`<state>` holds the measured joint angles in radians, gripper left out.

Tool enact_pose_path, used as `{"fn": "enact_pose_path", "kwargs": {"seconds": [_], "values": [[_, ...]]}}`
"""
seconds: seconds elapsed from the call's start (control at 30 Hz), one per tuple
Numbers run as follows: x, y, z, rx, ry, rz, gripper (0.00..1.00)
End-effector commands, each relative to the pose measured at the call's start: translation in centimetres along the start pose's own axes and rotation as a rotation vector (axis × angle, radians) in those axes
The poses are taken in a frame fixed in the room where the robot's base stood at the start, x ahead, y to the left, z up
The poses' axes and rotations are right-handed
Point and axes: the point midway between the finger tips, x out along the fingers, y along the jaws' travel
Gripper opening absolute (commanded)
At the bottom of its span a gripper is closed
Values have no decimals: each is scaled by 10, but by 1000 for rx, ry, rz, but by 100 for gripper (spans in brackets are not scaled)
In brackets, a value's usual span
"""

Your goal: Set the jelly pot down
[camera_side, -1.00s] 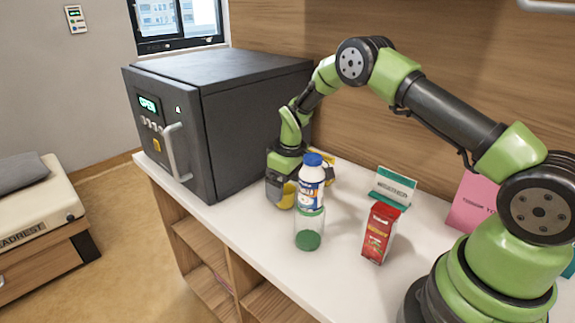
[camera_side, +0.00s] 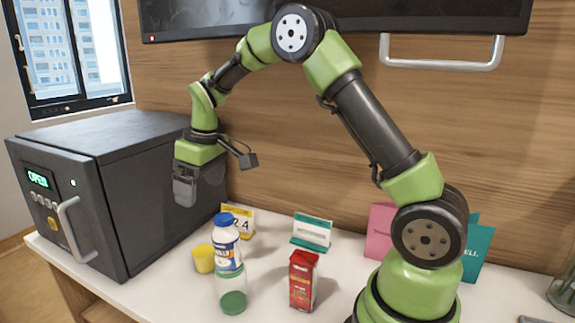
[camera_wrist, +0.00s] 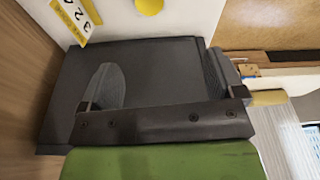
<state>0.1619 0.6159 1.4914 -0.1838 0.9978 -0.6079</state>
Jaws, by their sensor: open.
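The jelly pot appears to be the small yellow pot (camera_side: 204,258), standing upright on the white counter, left of and partly behind the blue-capped bottle. A yellow round shape at the top edge of the wrist view (camera_wrist: 150,6) looks like the same pot. My gripper (camera_side: 185,200) is open and empty, raised above the counter up and to the left of the pot, beside the dark cabinet. Its fingers also show in the wrist view (camera_wrist: 158,75), with the cabinet beyond them.
A white bottle (camera_side: 227,250) with a blue cap appears above a clear green-based jar (camera_side: 231,285). A red carton (camera_side: 303,280) stands to their right. A yellow number card (camera_side: 238,221) and a green-white card (camera_side: 311,232) stand behind. The dark cabinet (camera_side: 120,195) fills the left.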

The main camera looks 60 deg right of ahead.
Motion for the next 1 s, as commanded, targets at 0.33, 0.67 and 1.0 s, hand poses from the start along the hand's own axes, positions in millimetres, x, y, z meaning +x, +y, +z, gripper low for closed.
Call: {"fn": "enact_pose_path", "kwargs": {"seconds": [0.33,0.67,1.0], "values": [[-127,-64,80,237,228,-50,88],[-155,-104,178,432,391,-158,88],[-150,-111,202,486,424,-194,88]]}}
